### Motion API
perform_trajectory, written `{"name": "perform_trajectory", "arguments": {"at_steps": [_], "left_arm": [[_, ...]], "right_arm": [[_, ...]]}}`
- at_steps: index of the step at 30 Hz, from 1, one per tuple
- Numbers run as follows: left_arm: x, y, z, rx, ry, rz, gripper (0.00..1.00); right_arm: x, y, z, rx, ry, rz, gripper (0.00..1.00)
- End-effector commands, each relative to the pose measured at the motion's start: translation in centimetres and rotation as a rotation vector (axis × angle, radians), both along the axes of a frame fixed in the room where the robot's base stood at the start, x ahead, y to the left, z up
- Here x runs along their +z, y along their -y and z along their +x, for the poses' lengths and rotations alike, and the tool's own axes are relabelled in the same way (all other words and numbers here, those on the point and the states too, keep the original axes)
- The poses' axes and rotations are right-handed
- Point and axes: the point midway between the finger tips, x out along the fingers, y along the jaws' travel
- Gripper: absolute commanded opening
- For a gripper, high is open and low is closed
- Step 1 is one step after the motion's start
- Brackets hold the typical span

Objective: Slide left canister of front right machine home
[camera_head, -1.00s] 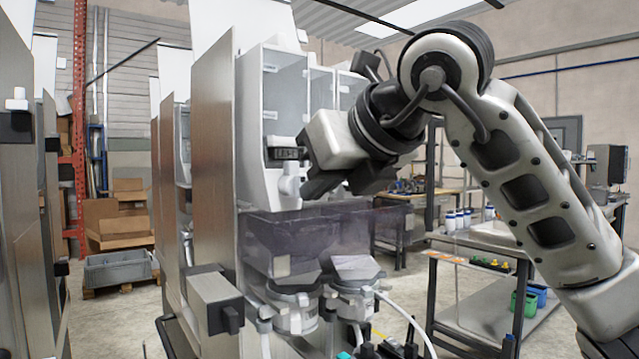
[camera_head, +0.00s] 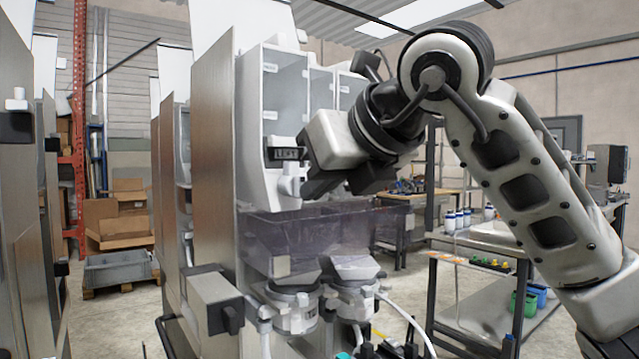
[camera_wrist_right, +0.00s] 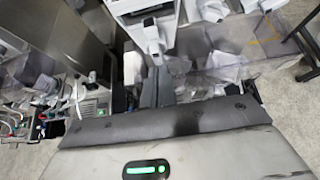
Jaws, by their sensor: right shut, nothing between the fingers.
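The front right machine stands in the middle of the head view, with a steel side panel (camera_head: 213,150) on its left. Its left canister (camera_head: 284,90) is tall, pale and clear-fronted, with a white lower front. Whether it sits fully back is hard to tell. My right gripper (camera_head: 306,172) is shut and empty in front of the canister's lower front, close to a white knob (camera_head: 290,187). Contact cannot be made out. In the right wrist view the dark fingers (camera_wrist_right: 152,90) lie beside white machine parts. My left gripper is not in view.
A clear tinted guard (camera_head: 330,232) lies below the gripper, above two white dispensing heads (camera_head: 295,310). A grey box (camera_head: 215,300) juts out at the lower left. Further canisters (camera_head: 321,90) stand to the right. A workbench (camera_head: 480,250) is behind my right arm.

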Motion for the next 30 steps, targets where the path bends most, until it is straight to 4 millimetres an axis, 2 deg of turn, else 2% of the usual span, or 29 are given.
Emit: {"name": "perform_trajectory", "arguments": {"at_steps": [8, 30], "left_arm": [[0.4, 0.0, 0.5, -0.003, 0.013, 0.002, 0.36], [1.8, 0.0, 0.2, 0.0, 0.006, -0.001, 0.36]], "right_arm": [[0.0, -0.1, 0.1, 0.0, -0.001, -0.001, 0.0], [0.1, -1.9, 2.6, 0.0, -0.002, 0.001, 0.0]]}}
